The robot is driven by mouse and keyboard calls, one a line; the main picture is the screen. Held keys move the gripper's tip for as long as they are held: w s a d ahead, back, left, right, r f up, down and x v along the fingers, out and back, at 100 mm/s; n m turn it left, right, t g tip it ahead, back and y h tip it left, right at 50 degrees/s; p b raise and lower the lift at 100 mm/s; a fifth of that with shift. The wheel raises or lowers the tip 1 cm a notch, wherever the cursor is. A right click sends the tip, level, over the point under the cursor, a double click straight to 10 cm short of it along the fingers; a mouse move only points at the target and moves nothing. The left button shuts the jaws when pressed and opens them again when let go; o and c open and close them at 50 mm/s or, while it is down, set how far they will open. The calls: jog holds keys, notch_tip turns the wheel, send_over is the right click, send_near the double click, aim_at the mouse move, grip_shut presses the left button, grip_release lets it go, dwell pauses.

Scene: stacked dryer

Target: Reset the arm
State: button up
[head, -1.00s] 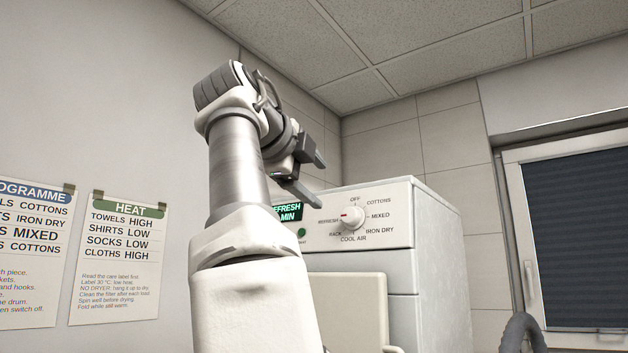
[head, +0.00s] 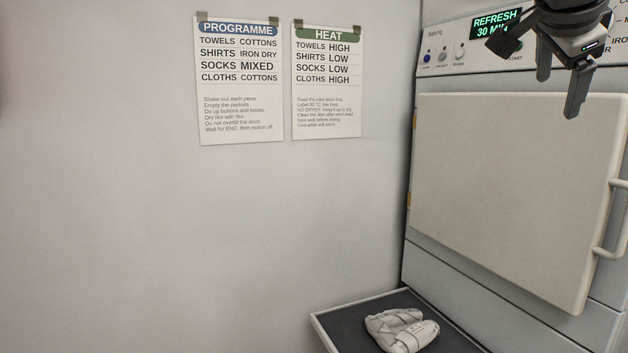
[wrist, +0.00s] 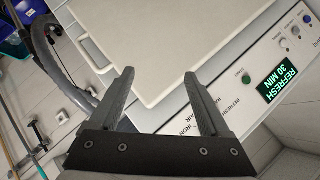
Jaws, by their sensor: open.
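My gripper (head: 557,72) is at the top right of the head view, in front of the dryer's control panel. It is open, with nothing between its fingers. In the wrist view my gripper (wrist: 163,90) has its two fingers apart, over the edge between the dryer door and the panel. The dryer (head: 418,265) has a closed cream door (head: 510,190) with a handle at its right. The display (head: 496,24) reads REFRESH 30 MIN; it also shows in the wrist view (wrist: 279,84). The programme dial is not visible in the current views.
PROGRAMME (head: 240,110) and HEAT (head: 327,110) sheets hang on the left wall. A grey hose (wrist: 55,70) and blue bins (wrist: 25,20) show in the wrist view. The left side is free.

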jog(key=s+a+f+n+g+y+p, duration=0.1)
jog(key=s+a+f+n+y, duration=0.1)
jog(key=s+a+f+n, duration=0.4)
jog(key=s+a+f+n+g+y, duration=0.1)
jog(key=s+a+f+n, duration=0.5)
jog(key=f, duration=1.1)
jog(key=s+a+f+n+g+y+p, duration=0.1)
jog(key=s+a+f+n+y, duration=0.2)
jog(key=f, duration=0.9)
jog(key=s+a+n, duration=0.3)
jog(key=a+n, duration=0.1)
jog(key=a, duration=0.1)
jog(key=shift+f+y+p, duration=0.25)
jog(key=shift+y+p, duration=0.05)
jog(key=shift+y, duration=0.1)
jog(key=shift+a, duration=0.1)
